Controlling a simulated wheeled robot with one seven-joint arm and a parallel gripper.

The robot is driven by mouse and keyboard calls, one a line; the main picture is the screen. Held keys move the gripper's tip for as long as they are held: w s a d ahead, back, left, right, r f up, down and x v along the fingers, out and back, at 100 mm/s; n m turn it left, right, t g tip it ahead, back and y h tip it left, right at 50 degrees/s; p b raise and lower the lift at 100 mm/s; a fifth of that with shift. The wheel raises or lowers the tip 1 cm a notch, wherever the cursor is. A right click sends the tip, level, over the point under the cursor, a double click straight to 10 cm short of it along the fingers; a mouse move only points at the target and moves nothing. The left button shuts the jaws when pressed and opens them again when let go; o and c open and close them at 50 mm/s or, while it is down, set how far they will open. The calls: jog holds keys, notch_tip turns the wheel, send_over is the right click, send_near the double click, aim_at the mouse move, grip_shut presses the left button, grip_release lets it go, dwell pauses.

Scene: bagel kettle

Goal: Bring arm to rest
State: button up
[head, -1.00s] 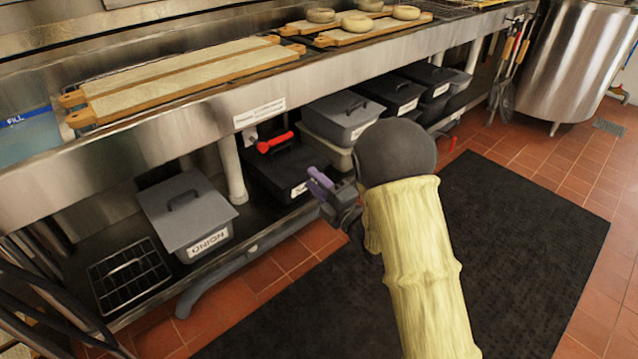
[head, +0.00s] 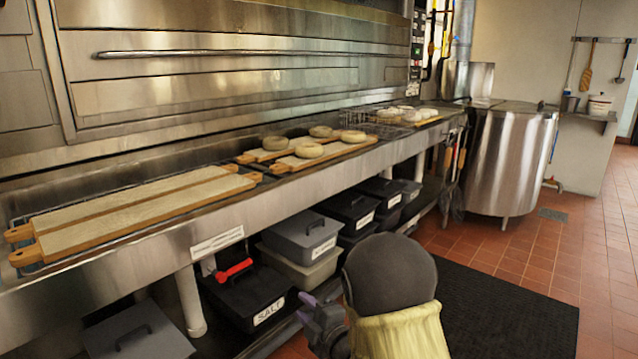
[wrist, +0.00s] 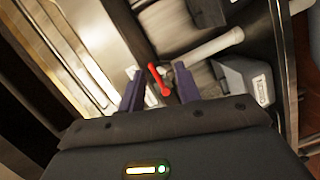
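My gripper (head: 318,305) shows at the lower middle of the head view, partly hidden by my own arm. In the wrist view my gripper (wrist: 158,92) has its two purple fingers apart, with nothing held between them. A red-handled thing (head: 234,270) rests on the black bin labelled SALT (head: 262,300) on the lower shelf. This red thing (wrist: 158,80) shows beyond the gap between the fingers in the wrist view, apart from them.
The steel counter (head: 130,249) runs along the left, with empty wooden boards (head: 140,212) and boards with bagels (head: 308,151). Lidded bins (head: 301,237) stand below it. A large steel kettle (head: 508,160) stands at the back right. The black floor mat (head: 510,305) is clear.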

jog(key=s+d+f+m+g+h, duration=0.2)
jog(key=s+d+m+g+h, duration=0.25)
jog(key=d+m+h, duration=0.55)
jog(key=s+d+m+g, duration=0.35)
jog(key=s+m, duration=0.25)
jog(key=s, duration=0.3)
jog(key=s+d+m+g, duration=0.3)
jog(key=s+d+m, duration=0.25)
jog(key=s, duration=0.45)
notch_tip(320, 180, up, 38)
jog(key=p, duration=3.9)
jog(key=shift+a, duration=0.2)
jog(key=shift+f+m, duration=0.2)
jog(key=shift+m, duration=0.05)
jog(key=shift+a, duration=0.1)
